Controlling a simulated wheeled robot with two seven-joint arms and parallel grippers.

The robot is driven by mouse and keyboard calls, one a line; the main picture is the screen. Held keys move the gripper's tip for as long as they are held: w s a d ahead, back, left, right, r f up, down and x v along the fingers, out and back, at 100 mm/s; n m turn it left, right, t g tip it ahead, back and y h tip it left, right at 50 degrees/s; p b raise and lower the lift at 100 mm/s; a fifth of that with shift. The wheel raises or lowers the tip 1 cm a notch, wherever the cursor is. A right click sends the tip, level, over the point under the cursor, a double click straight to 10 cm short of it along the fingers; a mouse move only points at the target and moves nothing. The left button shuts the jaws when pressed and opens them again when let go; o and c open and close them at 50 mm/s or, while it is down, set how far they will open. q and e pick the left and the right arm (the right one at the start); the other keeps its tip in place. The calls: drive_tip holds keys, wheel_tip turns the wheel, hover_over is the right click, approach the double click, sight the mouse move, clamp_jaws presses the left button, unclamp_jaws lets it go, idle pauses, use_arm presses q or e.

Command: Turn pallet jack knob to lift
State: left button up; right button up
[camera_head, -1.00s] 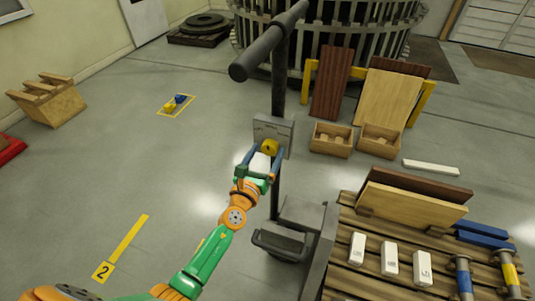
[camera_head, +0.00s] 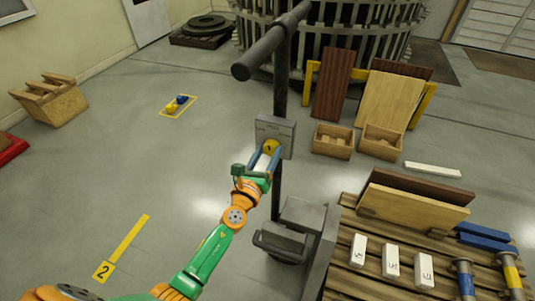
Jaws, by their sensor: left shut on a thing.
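The yellow knob (camera_head: 270,147) sits on the grey plate (camera_head: 274,132) fixed to the pallet jack's dark upright post (camera_head: 280,85). The plate carries small lettering that is too small to read. My left gripper (camera_head: 265,156) reaches up from below, its blue fingers on both sides of the knob, shut on it. The gripper is rolled to a tilt. The jack's handle bar (camera_head: 272,42) slants across the top of the post. My right gripper is not in view.
A slatted wooden pallet (camera_head: 347,250) at the lower right bears white blocks (camera_head: 391,260), boards and blue-ended cylinders. Two wooden boxes (camera_head: 333,141) stand behind, right of the post. The floor on the left is mostly clear around a yellow marking (camera_head: 125,240).

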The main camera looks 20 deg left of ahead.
use_arm(q)
drive_tip(key=n+b, duration=0.1)
drive_tip(key=n, duration=0.3)
drive_tip(key=shift+f, duration=0.15)
drive_tip(key=shift+n, duration=2.1)
drive_tip(key=shift+b, duration=0.3)
drive_tip(key=o, duration=1.4)
drive_tip(key=shift+c, duration=0.2)
drive_tip(key=s, duration=0.7)
drive_tip(key=shift+a, duration=0.15)
